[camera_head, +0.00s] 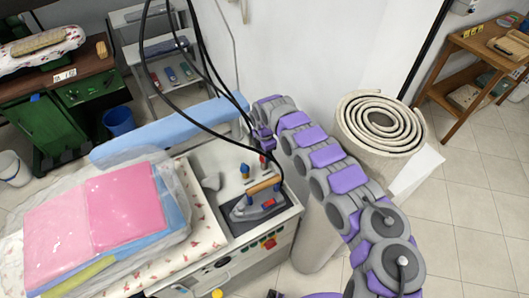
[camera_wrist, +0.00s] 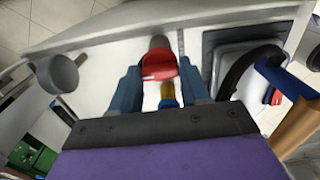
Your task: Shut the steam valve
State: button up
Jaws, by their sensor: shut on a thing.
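The steam valve shows as a red rounded handle (camera_wrist: 159,66) on a short stem, between my fingertips in the wrist view. My gripper (camera_wrist: 160,78) is shut on it, one blue-grey finger on each side. In the head view, a small red part of the valve (camera_head: 263,161) shows at the end of my arm, beside my gripper (camera_head: 262,146); cables and the arm hide much of both.
An iron with a wooden handle (camera_head: 262,202) rests on a dark pad close to the valve. A grey cup-like part (camera_wrist: 58,74) lies at left in the wrist view. Wrapped pink and blue cloths (camera_head: 95,215) lie on the ironing board. Black cables hang over the station.

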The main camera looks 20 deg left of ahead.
aim_at(263, 154)
jog(key=o, duration=1.1)
jog(key=shift+a, duration=0.2)
jog(key=shift+c, duration=0.2)
jog(key=shift+d+r, duration=0.1)
jog(key=shift+w+r, duration=0.1)
jog(key=shift+r, duration=0.2)
notch_tip(263, 154, up, 16)
jog(key=shift+r+p, duration=0.2)
jog(key=shift+p, duration=0.25)
